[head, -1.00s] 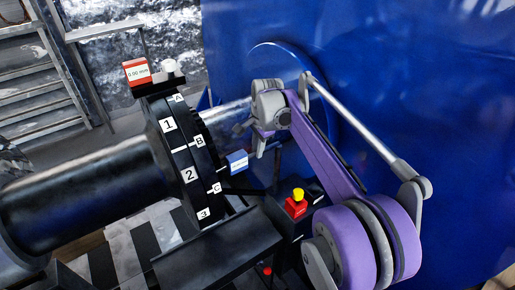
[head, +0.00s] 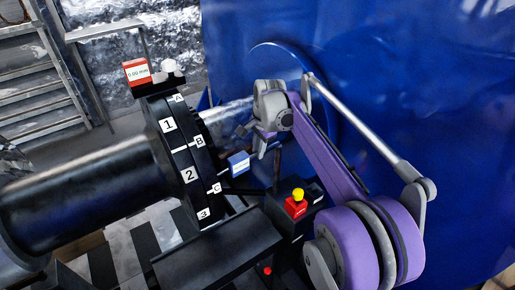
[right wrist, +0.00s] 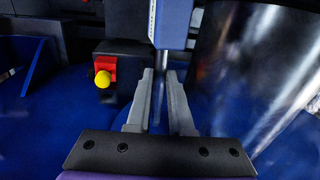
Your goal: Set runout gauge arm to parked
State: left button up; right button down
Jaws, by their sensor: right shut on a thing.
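The runout gauge arm shows in the head view as a small blue labelled block (head: 239,163) beside the black numbered coupling (head: 185,165). In the right wrist view the blue block (right wrist: 173,24) is at the top, with a thin metal rod below it between the fingers. My right gripper (head: 260,152) is shut on the gauge arm at this rod; its fingers (right wrist: 161,75) stand on either side of it. The exact contact is hard to see. A red readout (head: 137,72) showing 0.00 mm sits above the coupling. My left gripper is not in view.
A yellow-topped red button (head: 296,203) stands close below my right arm; it also shows in the right wrist view (right wrist: 103,76). A thick dark shaft (head: 90,192) runs in from the left. A big blue housing (head: 450,90) fills the right side.

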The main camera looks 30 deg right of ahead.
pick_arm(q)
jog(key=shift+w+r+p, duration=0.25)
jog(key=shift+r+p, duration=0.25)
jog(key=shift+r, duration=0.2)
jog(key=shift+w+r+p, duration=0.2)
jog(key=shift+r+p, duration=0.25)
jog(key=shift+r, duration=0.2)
pick_arm(e)
jog(key=s+d+n+g+y, duration=0.1)
jog(key=s+d+n, duration=0.6)
jog(key=n, duration=0.8)
jog(key=shift+s+d+g+y, duration=0.15)
jog(key=shift+d+g+y, duration=0.3)
jog(key=shift+d, duration=0.35)
jog(key=c, duration=0.8)
grip_release()
jog(key=shift+d, duration=0.1)
jog(key=shift+r, duration=0.1)
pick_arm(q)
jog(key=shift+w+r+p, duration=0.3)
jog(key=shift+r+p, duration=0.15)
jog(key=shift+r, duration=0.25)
pick_arm(e)
jog(key=v, duration=1)
jog(key=shift+r, duration=0.35)
